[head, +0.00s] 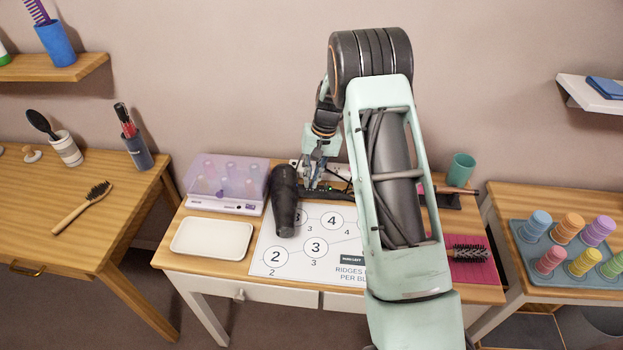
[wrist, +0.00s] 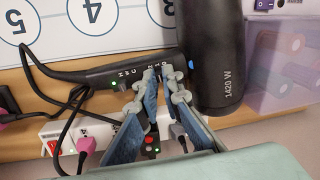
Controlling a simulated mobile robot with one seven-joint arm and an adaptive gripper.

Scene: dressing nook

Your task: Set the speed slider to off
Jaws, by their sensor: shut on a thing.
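A black hair dryer (head: 284,205) lies on the table, its handle pointing right. In the wrist view its barrel (wrist: 208,45), marked 1420 W, stands at the right and its handle (wrist: 100,74) runs left. The handle carries small printed marks and a green light (wrist: 123,87). My gripper (wrist: 160,76) reaches the handle close to the barrel, with its fingertips close together at the marks there. They are shut on the speed slider, which they mostly hide, so I cannot read its setting. In the head view my gripper (head: 312,184) is small beside the handle.
A white power strip (wrist: 52,130) with plugs and cables lies behind the handle. A lilac case (head: 228,184) and a white tray (head: 222,252) stand to the left. A numbered mat (head: 290,262) lies in front. A brush on a pink mat (head: 483,272) is at the right.

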